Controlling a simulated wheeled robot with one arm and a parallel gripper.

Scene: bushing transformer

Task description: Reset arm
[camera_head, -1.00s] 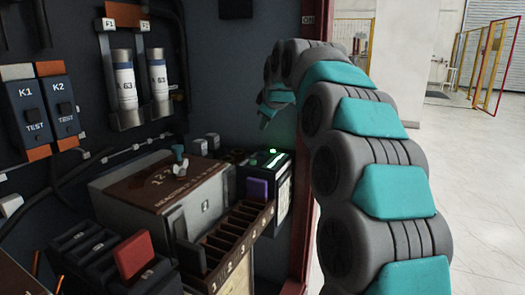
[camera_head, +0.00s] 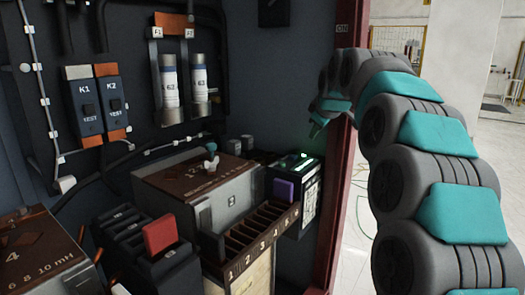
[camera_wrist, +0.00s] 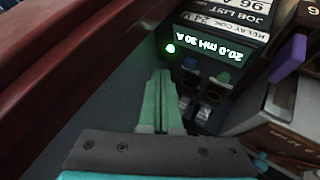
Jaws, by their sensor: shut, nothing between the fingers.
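My gripper (camera_wrist: 160,100) is shut and empty in the wrist view, with its two green fingers side by side. In the head view my gripper (camera_head: 318,128) is small, at the end of my grey and teal arm, pointing down inside the cabinet near its right edge. It hangs in the air above a dark box with a lit green display (camera_head: 304,158). In the wrist view that box shows its display (camera_wrist: 212,52) upside down, with a green light beside it. My fingers appear apart from the box.
The cabinet's red frame (camera_head: 345,180) stands close beside my arm. A numbered slot rack (camera_head: 262,240) holds a purple block (camera_head: 284,190). A black block holds a red piece (camera_head: 160,234). Switches K1 (camera_head: 86,105) and K2 (camera_head: 113,103) and two fuses are on the back wall. Open floor lies right.

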